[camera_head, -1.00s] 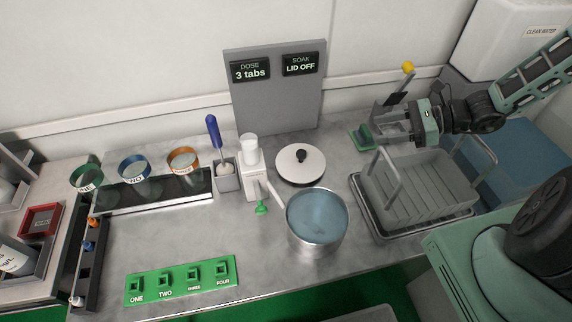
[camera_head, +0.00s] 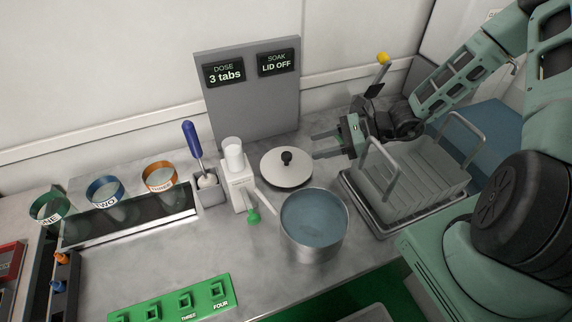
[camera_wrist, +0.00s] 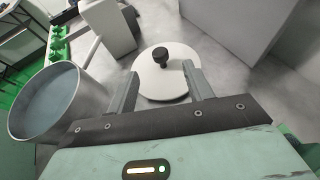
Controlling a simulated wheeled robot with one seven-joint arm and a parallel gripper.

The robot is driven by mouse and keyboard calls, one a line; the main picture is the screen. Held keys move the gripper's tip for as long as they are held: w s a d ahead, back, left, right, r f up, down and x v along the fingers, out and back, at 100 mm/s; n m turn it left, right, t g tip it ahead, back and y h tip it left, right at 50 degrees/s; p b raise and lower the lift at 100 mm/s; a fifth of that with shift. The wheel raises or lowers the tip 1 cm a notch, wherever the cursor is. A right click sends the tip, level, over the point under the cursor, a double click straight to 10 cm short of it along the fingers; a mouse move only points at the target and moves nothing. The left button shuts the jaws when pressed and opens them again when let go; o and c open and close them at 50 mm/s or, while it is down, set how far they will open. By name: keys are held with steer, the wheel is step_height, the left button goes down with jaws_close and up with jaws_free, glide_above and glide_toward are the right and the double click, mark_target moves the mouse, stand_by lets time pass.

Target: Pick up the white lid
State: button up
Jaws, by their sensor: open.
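The white lid (camera_head: 273,172) is a round disc with a black knob (camera_head: 287,157). It lies flat on the grey counter behind the metal pot. My gripper (camera_head: 318,145) is to the right of the lid, open and empty, with its fingers pointing left toward the knob. In the wrist view, the lid (camera_wrist: 152,84) and its knob (camera_wrist: 161,56) show beyond the fingertips of my gripper (camera_wrist: 163,73). The knob lies ahead of the gap between the fingers. Nothing is between the fingers except the view of the lid's near part.
The pot (camera_head: 314,250) of bluish liquid stands in front of the lid, its handle reaching left. A white dispenser (camera_head: 237,180) stands left of the lid. A grey sign board (camera_head: 240,110) rises behind. A dish rack (camera_head: 415,185) stands right, near my arm.

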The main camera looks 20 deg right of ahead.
mark_target(289, 154)
steer(key=p+x, duration=0.1)
steer(key=x, duration=0.9)
steer(key=shift+s+f, duration=0.15)
steer(key=shift+f, duration=0.05)
steer(key=c, duration=1.1)
